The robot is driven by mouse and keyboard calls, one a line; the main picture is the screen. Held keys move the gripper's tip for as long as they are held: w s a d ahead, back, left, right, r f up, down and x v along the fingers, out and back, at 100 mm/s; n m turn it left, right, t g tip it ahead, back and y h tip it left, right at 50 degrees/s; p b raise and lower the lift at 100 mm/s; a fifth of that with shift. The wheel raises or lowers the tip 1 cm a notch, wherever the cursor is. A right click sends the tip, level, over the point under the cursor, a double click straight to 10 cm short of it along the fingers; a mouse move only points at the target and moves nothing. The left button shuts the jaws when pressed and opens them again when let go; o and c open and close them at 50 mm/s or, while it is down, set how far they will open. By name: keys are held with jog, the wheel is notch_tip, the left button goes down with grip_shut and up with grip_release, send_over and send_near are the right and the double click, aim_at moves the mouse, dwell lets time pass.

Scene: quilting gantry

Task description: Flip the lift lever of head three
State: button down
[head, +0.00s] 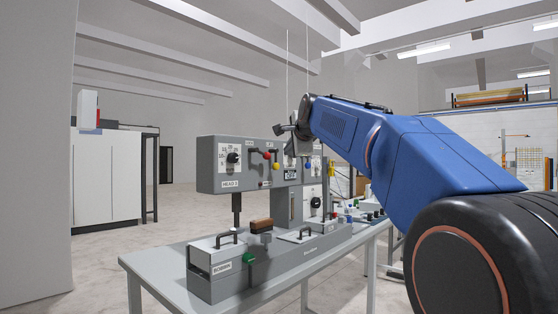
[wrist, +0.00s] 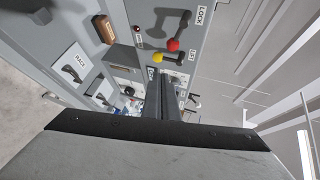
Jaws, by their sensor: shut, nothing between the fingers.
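The grey panel labelled HEAD 3 (head: 205,180) stands left of centre in the head view.
A dial (head: 233,158) sits left of the levers. Below are a bobbin box (head: 212,270) with a black handle, a brown block (head: 261,225) and a green knob (head: 248,258), on a grey table (head: 150,272). Another head's panel stands behind my arm. Open floor lies to the left.

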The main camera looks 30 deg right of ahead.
send_near(276, 161)
jog(key=x, duration=0.4)
jog(key=shift+w+d+f, duration=0.1)
jog(key=shift+w+f, duration=0.2)
jog(key=shift+f, duration=0.05)
jog(key=shift+w+d, duration=0.2)
jog(key=shift+w, duration=0.45)
